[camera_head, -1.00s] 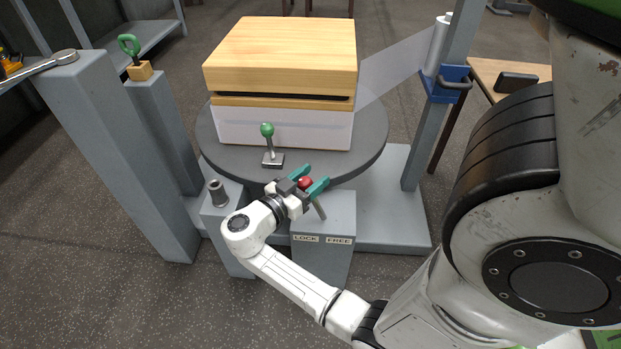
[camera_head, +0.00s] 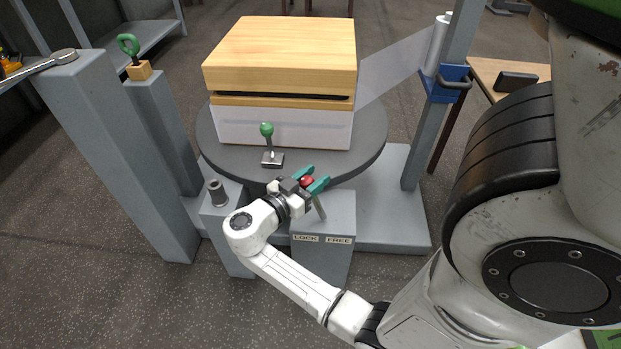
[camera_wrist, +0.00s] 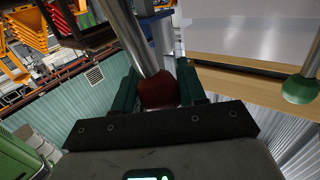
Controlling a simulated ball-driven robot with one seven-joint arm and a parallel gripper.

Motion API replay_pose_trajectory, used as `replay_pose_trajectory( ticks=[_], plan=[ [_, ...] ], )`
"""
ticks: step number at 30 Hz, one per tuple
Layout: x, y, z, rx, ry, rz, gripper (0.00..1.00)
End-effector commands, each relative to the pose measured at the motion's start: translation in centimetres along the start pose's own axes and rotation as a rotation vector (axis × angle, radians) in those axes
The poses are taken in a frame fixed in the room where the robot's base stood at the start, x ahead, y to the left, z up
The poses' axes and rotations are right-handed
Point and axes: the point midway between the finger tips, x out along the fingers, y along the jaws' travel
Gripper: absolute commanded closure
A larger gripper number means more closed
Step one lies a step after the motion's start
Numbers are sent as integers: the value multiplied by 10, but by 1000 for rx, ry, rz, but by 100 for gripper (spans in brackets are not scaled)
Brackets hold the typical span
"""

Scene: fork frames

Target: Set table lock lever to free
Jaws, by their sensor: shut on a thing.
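The lock lever has a red knob (camera_head: 306,181) on a grey rod (camera_head: 320,207). The rod rises from a grey pedestal (camera_head: 333,215) whose front carries the labels LOCK (camera_head: 306,238) and FREE (camera_head: 339,240). The rod leans, with its foot towards the FREE side and the knob to the left of it. My gripper (camera_head: 310,181) has its teal fingers on either side of the knob and is shut on it. In the wrist view the red knob (camera_wrist: 158,92) sits between the two fingers, with the rod running up and left from it.
A round grey turntable (camera_head: 374,140) behind the lever bears a white-wrapped box (camera_head: 285,129) with a wooden top (camera_head: 280,58). A green-knobbed lever (camera_head: 267,130) stands at its front edge. A post with a dark cap (camera_head: 217,191) is left of my gripper.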

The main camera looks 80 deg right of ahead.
Motion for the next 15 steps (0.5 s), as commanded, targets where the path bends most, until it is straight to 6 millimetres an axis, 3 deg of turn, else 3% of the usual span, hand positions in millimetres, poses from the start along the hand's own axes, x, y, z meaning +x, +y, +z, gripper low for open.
replay_pose_trajectory(
  ticks=[15],
  plan=[
    [32,41,-1,304,-225,-10,100]
  ],
)
